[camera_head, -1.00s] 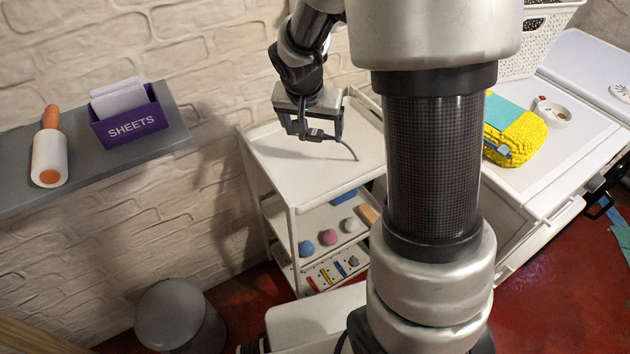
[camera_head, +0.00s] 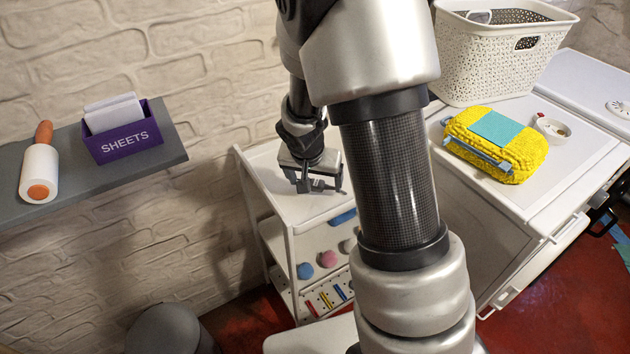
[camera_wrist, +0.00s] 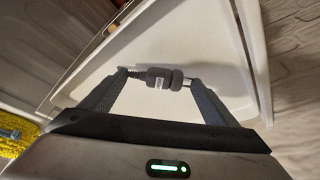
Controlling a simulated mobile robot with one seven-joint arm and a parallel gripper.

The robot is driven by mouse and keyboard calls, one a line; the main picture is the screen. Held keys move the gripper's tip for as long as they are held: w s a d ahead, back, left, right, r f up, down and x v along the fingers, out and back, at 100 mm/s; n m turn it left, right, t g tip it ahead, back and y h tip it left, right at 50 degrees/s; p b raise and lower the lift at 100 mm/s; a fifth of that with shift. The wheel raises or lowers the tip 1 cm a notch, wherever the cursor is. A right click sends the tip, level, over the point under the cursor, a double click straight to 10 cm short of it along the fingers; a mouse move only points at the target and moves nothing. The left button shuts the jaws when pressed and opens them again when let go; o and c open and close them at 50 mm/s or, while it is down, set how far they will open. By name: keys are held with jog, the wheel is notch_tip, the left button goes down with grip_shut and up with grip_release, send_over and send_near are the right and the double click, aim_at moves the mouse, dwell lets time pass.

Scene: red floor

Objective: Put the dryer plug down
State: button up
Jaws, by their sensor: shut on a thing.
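The dryer plug (camera_wrist: 160,78) is grey and lies crosswise between the two fingertips of my gripper (camera_wrist: 163,80) in the wrist view. My gripper is shut on it. A short piece of its grey cord shows at the left finger. In the head view my gripper (camera_head: 318,184) points down over the top shelf of the white trolley (camera_head: 265,160). The trolley's white top (camera_wrist: 185,35) fills the wrist view behind the plug. I cannot tell whether the plug touches the top.
Right of the trolley is a white dryer top (camera_head: 560,175) with a yellow cloth bundle (camera_head: 530,150), a small dish (camera_head: 552,127) and a white basket (camera_head: 480,60). At left, a grey wall shelf (camera_head: 90,185) holds a purple box (camera_head: 122,140) and a lint roller (camera_head: 39,170). The trolley top looks clear.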

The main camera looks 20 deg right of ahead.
jog(key=shift+f, duration=0.1)
jog(key=shift+f+b, duration=0.3)
jog(key=shift+b, duration=0.2)
jog(key=shift+f+b, duration=0.25)
jog(key=shift+b, duration=0.1)
jog(key=o, duration=1.2)
jog(key=shift+c, duration=0.2)
jog(key=shift+r, duration=0.15)
